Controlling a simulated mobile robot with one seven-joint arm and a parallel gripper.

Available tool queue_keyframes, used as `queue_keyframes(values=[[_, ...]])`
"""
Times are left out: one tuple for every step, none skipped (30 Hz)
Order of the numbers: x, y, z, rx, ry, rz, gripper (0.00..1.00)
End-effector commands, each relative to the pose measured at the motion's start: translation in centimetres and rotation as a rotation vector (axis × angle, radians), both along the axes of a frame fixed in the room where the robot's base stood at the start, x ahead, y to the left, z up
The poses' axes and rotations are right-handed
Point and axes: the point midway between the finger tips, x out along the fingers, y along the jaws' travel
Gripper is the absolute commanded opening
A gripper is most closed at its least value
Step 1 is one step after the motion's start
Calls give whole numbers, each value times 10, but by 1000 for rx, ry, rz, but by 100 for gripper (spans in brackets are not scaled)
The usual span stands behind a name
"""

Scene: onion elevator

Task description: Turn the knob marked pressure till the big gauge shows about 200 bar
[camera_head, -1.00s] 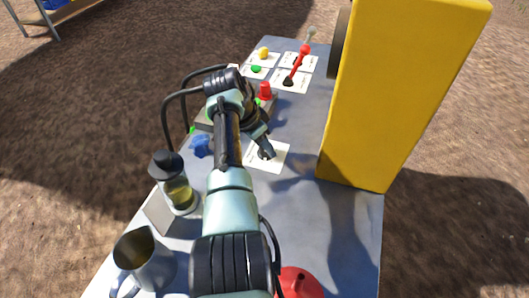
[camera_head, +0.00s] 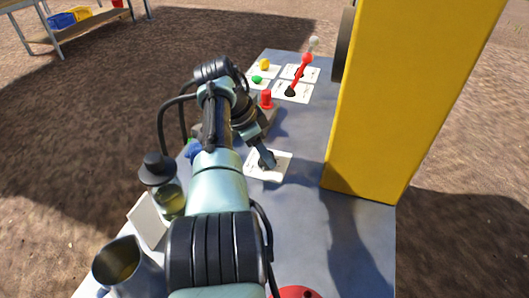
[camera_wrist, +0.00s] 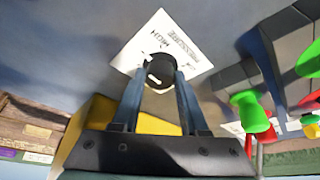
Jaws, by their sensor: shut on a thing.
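The pressure knob (camera_wrist: 160,66) is small and black and stands on a white plate (camera_wrist: 187,39), whose print in the wrist view reads "PRESSURE" and "HIGH". My gripper (camera_wrist: 160,80) is shut on the knob, one finger on each side of it. In the head view the plate (camera_head: 281,170) lies on the grey table top, and my gripper (camera_head: 267,162) reaches down over it, covering most of the knob. A dark round rim (camera_head: 343,45), possibly the big gauge, shows edge-on at the yellow housing's left side. No dial face or needle is visible.
The tall yellow housing (camera_head: 415,90) stands right of the plate. A red lever (camera_head: 302,72) and a red button (camera_head: 266,98) are farther back. A lidded glass jar (camera_head: 168,195) and a metal jug (camera_head: 125,264) stand left of my arm. Bare table lies right of my arm.

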Motion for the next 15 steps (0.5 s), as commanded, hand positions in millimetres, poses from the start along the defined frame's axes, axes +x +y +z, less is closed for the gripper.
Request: queue_keyframes(values=[[0,0,1,0,-1,0,0],[0,0,1,0,-1,0,0],[0,0,1,0,-1,0,51],[0,0,1,0,-1,1,56],[0,0,0,0,-1,1,61],[0,0,0,0,-1,1,69],[0,0,0,0,-1,1,74],[0,0,0,0,-1,1,74],[0,0,0,0,-1,1,74],[0,0,0,0,-1,1,74],[0,0,0,0,-1,1,74],[0,0,0,0,-1,1,74],[0,0,0,0,-1,1,74],[0,0,0,0,-1,1,74],[0,0,0,0,-1,1,74]])
